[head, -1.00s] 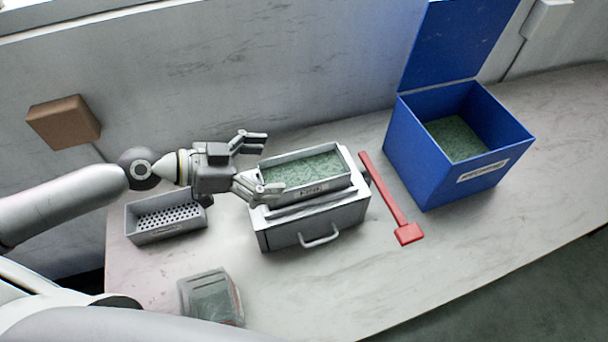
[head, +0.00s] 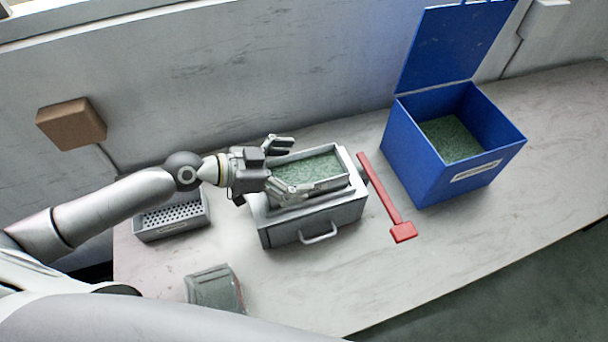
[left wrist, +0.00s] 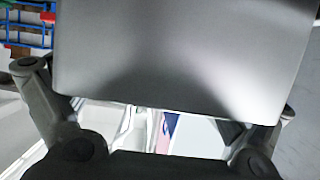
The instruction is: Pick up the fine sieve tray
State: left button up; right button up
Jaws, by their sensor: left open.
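The fine sieve tray (head: 318,169) is a grey rectangular tray filled with green granules, sitting on top of a grey box with a drawer handle (head: 318,234). My left gripper (head: 291,168) is open at the tray's left end, with one finger along the far side and one over the near side. In the left wrist view a plain grey wall (left wrist: 180,60), apparently the tray's end, fills the middle between the spread fingers. Finger contact cannot be told. My right gripper is not in view.
A perforated grey tray (head: 150,232) stands left, partly under my arm. A greenish container (head: 213,290) stands in front. A red scraper-like tool (head: 383,195) lies right of the box. An open blue bin (head: 412,160) with granules stands further right. The table's front right is clear.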

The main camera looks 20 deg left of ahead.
pick_arm(q)
jog(key=shift+s, duration=0.1)
jog(key=c, duration=1.3)
